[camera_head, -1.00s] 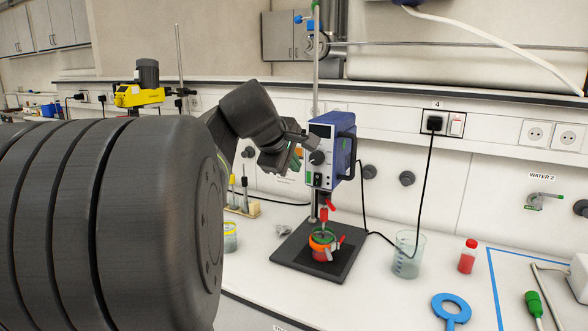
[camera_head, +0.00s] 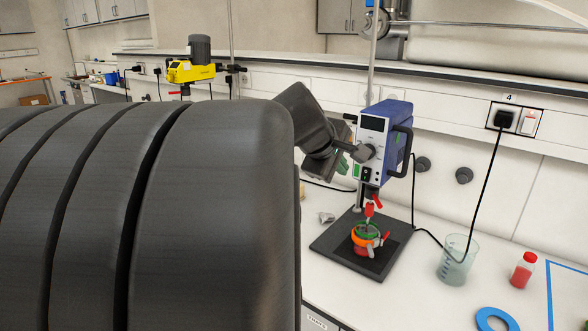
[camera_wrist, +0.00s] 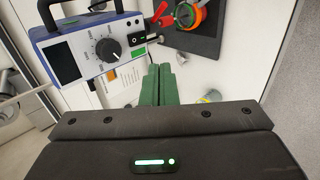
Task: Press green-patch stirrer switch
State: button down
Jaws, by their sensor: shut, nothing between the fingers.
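The blue overhead stirrer (camera_head: 392,128) stands on a rod above a black base plate, its pale front panel facing my gripper. In the wrist view the stirrer (camera_wrist: 78,38) shows a display, a dial (camera_wrist: 108,48), a black rocker switch (camera_wrist: 139,38) and a green patch (camera_wrist: 138,56) beside the switch. My gripper (camera_wrist: 160,68) is shut and empty, its green fingertips just beside the green patch in that view. Contact cannot be told. In the head view my gripper (camera_head: 343,165) is at the left of the panel, partly hidden by my dark wrist.
A red-filled vessel with an orange ring (camera_head: 366,238) sits below the stirrer on the black plate (camera_head: 330,238). A beaker (camera_head: 456,262) and a red bottle (camera_head: 523,270) stand to the right. A black cable runs to the wall socket (camera_head: 505,118). A yellow stirrer (camera_head: 190,72) is behind left.

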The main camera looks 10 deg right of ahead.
jog(key=p, duration=0.3)
send_near(365, 180)
jog(key=shift+f+x, duration=0.2)
jog(key=shift+x, duration=3.1)
jog(key=shift+s+a, duration=0.1)
jog(key=shift+a, duration=0.05)
jog(key=shift+f+b, duration=0.3)
jog(key=shift+b, duration=1.1)
jog(key=shift+r+h, duration=0.3)
jog(key=shift+r+p, duration=0.1)
jog(key=shift+p, duration=0.2)
